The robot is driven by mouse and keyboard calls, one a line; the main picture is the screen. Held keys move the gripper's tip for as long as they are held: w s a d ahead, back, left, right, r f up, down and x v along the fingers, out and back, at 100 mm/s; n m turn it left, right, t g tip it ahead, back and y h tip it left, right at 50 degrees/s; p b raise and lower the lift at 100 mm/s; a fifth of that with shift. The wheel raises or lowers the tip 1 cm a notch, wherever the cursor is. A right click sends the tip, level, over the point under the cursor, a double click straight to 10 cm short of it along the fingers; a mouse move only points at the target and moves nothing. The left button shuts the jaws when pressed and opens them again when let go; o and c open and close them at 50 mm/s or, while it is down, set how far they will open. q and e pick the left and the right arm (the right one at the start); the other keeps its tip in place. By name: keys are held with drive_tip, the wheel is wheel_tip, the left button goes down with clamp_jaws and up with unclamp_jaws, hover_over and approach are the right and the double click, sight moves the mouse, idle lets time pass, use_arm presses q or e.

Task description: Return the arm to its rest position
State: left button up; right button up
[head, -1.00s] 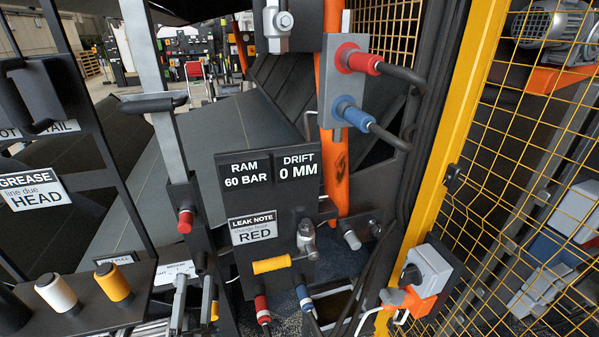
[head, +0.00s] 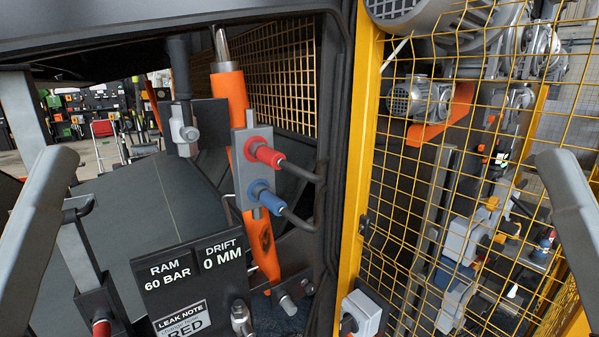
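In the head view a grey link of my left arm rises at the left edge and a grey link of my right arm shows at the right edge. Both grippers are outside the picture, so I cannot see their fingers or whether they hold anything.
A dark panel (head: 195,277) reads "RAM 60 BAR" and "DRIFT 0 MM". Behind it stands an orange cylinder (head: 229,95) with red (head: 264,153) and blue (head: 263,196) hose couplings. A yellow post (head: 359,130) and mesh guard (head: 480,170) close off the right side.

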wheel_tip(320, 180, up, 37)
drive_tip(key=p, duration=3.3)
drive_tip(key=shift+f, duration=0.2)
